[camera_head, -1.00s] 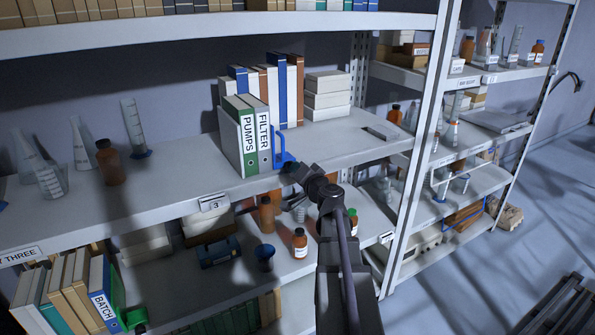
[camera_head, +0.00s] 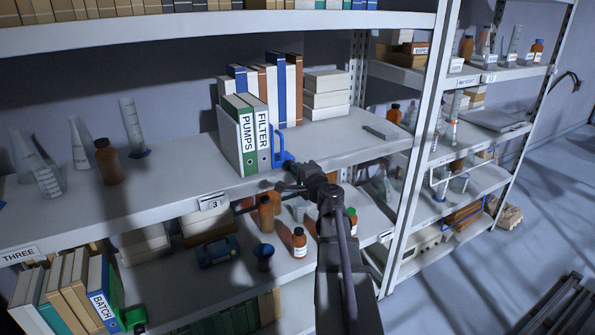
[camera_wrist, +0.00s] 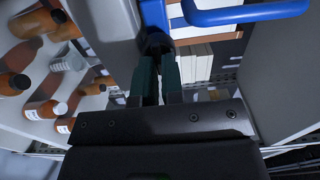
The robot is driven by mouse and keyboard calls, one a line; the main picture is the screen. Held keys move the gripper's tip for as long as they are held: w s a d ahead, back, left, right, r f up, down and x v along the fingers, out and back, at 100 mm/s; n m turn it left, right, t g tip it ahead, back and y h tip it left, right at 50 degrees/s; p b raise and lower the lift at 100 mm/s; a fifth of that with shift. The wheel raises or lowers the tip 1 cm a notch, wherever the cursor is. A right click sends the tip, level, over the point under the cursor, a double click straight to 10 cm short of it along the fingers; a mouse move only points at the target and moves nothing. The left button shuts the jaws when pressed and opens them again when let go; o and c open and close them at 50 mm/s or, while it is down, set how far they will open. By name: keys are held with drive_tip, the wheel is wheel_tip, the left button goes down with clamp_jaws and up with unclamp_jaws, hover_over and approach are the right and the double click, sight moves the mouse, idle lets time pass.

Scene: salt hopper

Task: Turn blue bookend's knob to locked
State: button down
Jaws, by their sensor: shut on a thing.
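The blue bookend (camera_head: 278,152) stands on the middle shelf, to the right of the PUMPS (camera_head: 246,138) and FILTER (camera_head: 262,134) binders. In the wrist view its blue frame (camera_wrist: 235,14) crosses the top. My gripper (camera_head: 291,172) is at the bookend's base near the shelf's front edge. In the wrist view my gripper's fingers (camera_wrist: 158,75) are shut on a dark round knob (camera_wrist: 156,42) just below the blue frame. The knob is mostly hidden between the fingertips, and I cannot read its locked or unlocked marks.
White boxes (camera_head: 326,95) and more binders stand behind the bookend. A grey flat piece (camera_head: 382,131) lies at the right of the shelf. Brown bottles (camera_head: 299,241) stand on the shelf below, close to my arm. A white upright (camera_head: 425,130) rises at the right.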

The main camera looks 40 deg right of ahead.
idle(0.5)
drive_tip(key=c, duration=1.2)
unclamp_jaws()
drive_tip(key=shift+c, duration=0.2)
drive_tip(key=s+a, duration=0.2)
drive_tip(key=s, duration=0.8)
drive_tip(key=shift+s, duration=0.4)
drive_tip(key=shift+d, duration=0.1)
